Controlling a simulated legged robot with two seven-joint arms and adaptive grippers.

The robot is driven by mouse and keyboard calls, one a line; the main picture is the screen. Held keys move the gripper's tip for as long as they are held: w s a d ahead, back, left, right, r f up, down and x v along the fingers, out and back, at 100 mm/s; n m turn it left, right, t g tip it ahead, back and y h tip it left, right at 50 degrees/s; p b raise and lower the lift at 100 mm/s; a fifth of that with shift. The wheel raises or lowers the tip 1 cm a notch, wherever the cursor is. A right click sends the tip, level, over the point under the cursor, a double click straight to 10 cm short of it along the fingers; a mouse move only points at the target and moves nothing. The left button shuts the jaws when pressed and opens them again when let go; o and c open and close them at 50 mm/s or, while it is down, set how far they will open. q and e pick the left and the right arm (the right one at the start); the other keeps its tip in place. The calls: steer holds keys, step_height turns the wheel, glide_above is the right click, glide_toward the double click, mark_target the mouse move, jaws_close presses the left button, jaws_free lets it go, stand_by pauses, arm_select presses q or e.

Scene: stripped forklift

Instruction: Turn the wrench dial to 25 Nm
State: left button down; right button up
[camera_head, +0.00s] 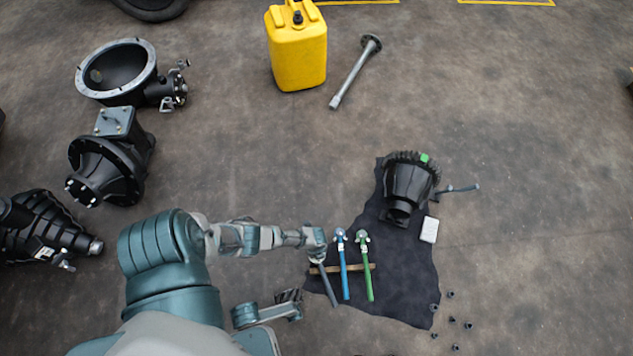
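Three wrenches lie side by side on a dark cloth (405,285): a dark grey-handled wrench (327,285), a blue wrench (345,270) and a green wrench (366,272). They lie across a thin wooden strip (357,267). My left gripper (317,246) is over the head end of the grey wrench and hides it. Whether its fingers touch or grip the wrench cannot be told. Another arm end, apparently my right gripper (290,296), is low in the picture, left of the cloth; its fingers are too small to read. No dial marking is readable.
A black gear housing (408,188) and a small white box (429,230) are on the cloth. Several small nuts (452,320) lie right of it. A yellow canister (298,50) and a metal shaft (355,73) are further back. Black castings (110,165) stand left. The middle floor is clear.

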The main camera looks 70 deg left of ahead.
stand_by(0.8)
arm_select(q)
steer(key=c, duration=0.9)
jaws_free()
steer(key=shift+o, duration=0.2)
step_height(320, 180, up, 12)
